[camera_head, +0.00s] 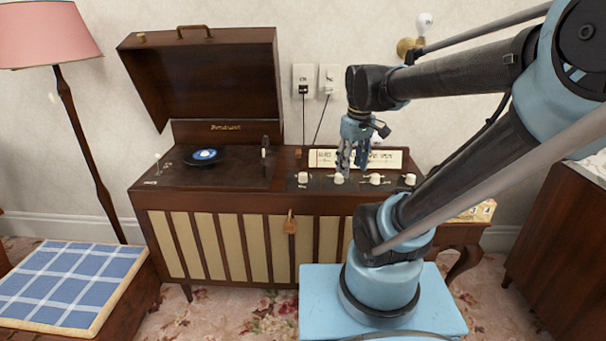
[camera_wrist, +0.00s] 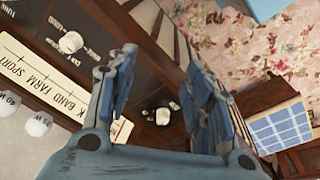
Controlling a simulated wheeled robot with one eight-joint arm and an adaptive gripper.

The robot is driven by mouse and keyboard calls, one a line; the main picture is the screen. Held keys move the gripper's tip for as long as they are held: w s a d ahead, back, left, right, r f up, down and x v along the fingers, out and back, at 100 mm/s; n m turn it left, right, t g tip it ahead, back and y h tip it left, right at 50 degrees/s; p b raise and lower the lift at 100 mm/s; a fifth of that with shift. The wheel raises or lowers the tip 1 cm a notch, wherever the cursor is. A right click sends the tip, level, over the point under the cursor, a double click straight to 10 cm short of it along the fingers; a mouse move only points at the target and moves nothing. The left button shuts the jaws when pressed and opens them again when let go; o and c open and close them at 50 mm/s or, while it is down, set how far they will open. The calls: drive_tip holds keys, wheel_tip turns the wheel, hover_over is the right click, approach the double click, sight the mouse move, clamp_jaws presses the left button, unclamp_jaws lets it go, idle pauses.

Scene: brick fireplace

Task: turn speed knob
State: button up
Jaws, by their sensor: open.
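A wooden record console (camera_head: 230,205) with its lid raised stands against the wall. Its control panel has a row of white knobs: a leftmost knob (camera_head: 303,178), a knob under my gripper (camera_head: 339,179), one right of it (camera_head: 375,179) and one at the right end (camera_head: 410,179). Their labels are too small to read, so I cannot tell which is the speed knob. My gripper (camera_head: 352,164) is open, pointing down over the panel. In the wrist view, its spread fingers (camera_wrist: 160,75) frame a white knob (camera_wrist: 162,116), with another knob (camera_wrist: 71,42) outside the left finger.
A turntable with a blue-labelled record (camera_head: 203,155) sits at the console's left, beside a tonearm (camera_head: 264,147). A radio dial strip (camera_head: 385,158) stands behind the knobs. A pink lamp (camera_head: 45,32) and a blue checked seat (camera_head: 70,280) are at the left.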

drive_tip(key=w+a+r+n, duration=0.5)
drive_tip(key=w+a, duration=0.2)
drive_tip(key=w, duration=0.1)
drive_tip(key=n+g, duration=0.1)
drive_tip(key=n, duration=0.4)
hover_over(303, 173)
wheel_tip(303, 173, down, 16)
drive_tip(key=shift+s+f, duration=0.1)
drive_tip(key=shift+c, duration=0.2)
drive_tip(key=c, duration=1)
